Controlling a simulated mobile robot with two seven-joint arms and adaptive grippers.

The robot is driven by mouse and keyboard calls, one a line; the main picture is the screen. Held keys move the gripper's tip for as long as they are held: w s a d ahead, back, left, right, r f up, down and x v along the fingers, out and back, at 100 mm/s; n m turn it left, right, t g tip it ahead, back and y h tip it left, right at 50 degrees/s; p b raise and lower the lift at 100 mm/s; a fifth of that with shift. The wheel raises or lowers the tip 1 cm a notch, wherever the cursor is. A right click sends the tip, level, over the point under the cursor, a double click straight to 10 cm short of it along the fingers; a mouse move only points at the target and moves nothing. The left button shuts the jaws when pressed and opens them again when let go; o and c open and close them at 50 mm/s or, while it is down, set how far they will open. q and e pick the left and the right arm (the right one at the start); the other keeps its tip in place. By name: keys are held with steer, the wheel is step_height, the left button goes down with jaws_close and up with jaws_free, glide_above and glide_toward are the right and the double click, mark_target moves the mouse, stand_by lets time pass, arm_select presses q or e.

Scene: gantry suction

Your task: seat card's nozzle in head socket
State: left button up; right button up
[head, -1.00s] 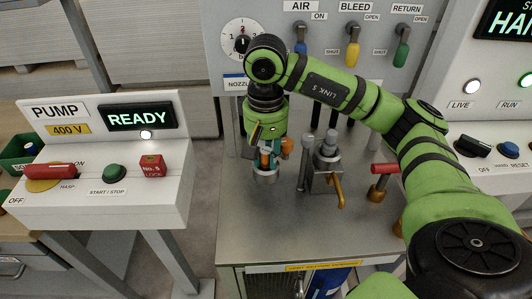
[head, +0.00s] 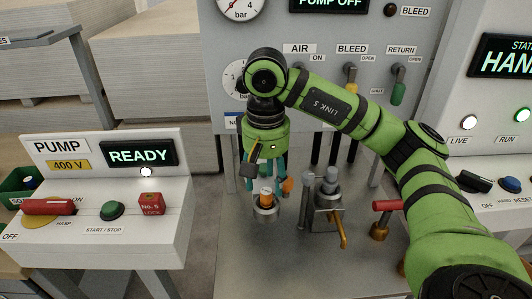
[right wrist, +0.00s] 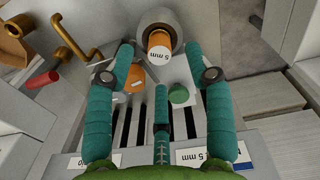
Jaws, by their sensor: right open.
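An orange nozzle (head: 266,194) stands upright in the round grey head socket (head: 265,212) on the metal bench. In the right wrist view the nozzle (right wrist: 160,46) shows a "5 mm" label, with the grey socket (right wrist: 162,19) around its far end. How deep it sits I cannot tell. My right gripper (head: 264,184) is open above the nozzle, its teal fingers spread and empty. In the right wrist view the fingertips (right wrist: 166,60) are on either side of the nozzle, apart from it. A white card (right wrist: 208,157) reading "5 mm" is partly hidden by a finger. My left gripper is not in view.
A second orange nozzle (right wrist: 137,78) and a green one (right wrist: 180,95) stand by the slotted rack. A clamp with a brass handle (head: 328,204) and a red-handled valve (head: 386,207) stand right of the socket. The pump box (head: 110,230) is at left.

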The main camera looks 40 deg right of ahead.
mark_target(266, 191)
step_height(266, 191, up, 7)
stand_by(0.4)
stand_by(0.5)
